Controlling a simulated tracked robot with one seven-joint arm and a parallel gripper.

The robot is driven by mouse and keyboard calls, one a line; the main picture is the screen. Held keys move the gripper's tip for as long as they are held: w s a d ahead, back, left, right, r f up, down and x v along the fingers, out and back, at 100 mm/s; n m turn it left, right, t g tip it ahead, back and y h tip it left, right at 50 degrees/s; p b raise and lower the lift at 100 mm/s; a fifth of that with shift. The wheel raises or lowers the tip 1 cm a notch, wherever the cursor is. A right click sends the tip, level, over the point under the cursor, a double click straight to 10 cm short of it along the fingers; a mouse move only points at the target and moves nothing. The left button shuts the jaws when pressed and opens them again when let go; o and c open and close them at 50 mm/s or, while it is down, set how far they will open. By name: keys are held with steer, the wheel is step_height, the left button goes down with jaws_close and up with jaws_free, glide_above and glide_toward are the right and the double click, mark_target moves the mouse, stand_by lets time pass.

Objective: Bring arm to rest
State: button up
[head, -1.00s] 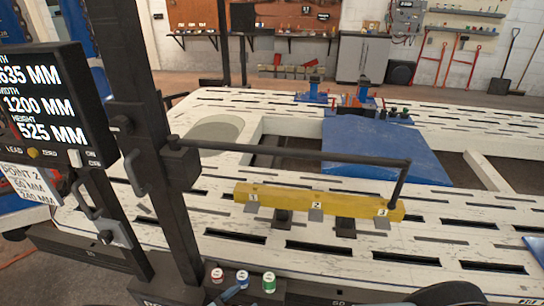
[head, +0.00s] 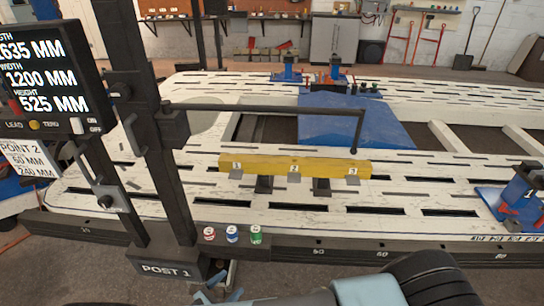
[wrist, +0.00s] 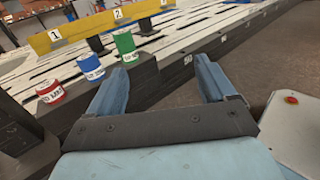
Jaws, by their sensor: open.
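My gripper (wrist: 162,85) is open in the wrist view, with two blue fingers spread apart and nothing between them. In the head view my light-blue arm parts show at the bottom centre, in front of the bench's near edge. The gripper is apart from the bench and from the small cans, which stand to its left in the wrist view.
A red can (head: 209,234), a blue can (head: 232,234) and a green can (head: 256,234) stand near POST 1 (head: 165,270). A yellow bar (head: 265,165) numbered 1 to 3 sits on the white bench (head: 110,205). A black measuring arm (head: 270,107) reaches above it.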

steer(key=w+d+r+m+g, duration=0.1)
steer(key=w+r+m+g, duration=0.35)
steer(key=r, duration=0.55)
steer(key=w+d+r+m+g, duration=0.1)
steer(key=w+r+m+g, duration=0.4)
steer(key=r, duration=0.6)
steer(key=w+d+r+m+g+y, duration=0.25)
steer(key=d+r, duration=0.35)
steer(key=r, duration=0.3)
steer(key=w+d+r+m+g+y, duration=0.25)
steer(key=d+r, duration=0.25)
steer(key=r, duration=0.4)
steer(key=s+d+r+m+t+y, duration=0.1)
steer(key=s+d+r+m+y, duration=0.15)
steer(key=d+r, duration=0.55)
steer(key=s+d+r+m+t+y, duration=0.1)
steer(key=s+d+r+m+y, duration=0.2)
steer(key=d+r, duration=0.5)
steer(key=s+d+r+m+t+y, duration=0.1)
steer(key=s+d+r+m+t, duration=0.4)
steer(key=s, duration=0.6)
steer(key=d+r+m, duration=0.2)
steer(key=d+r, duration=0.1)
steer(key=d, duration=0.1)
steer(key=shift+s+d+y, duration=0.2)
steer(key=shift+s+y, duration=0.15)
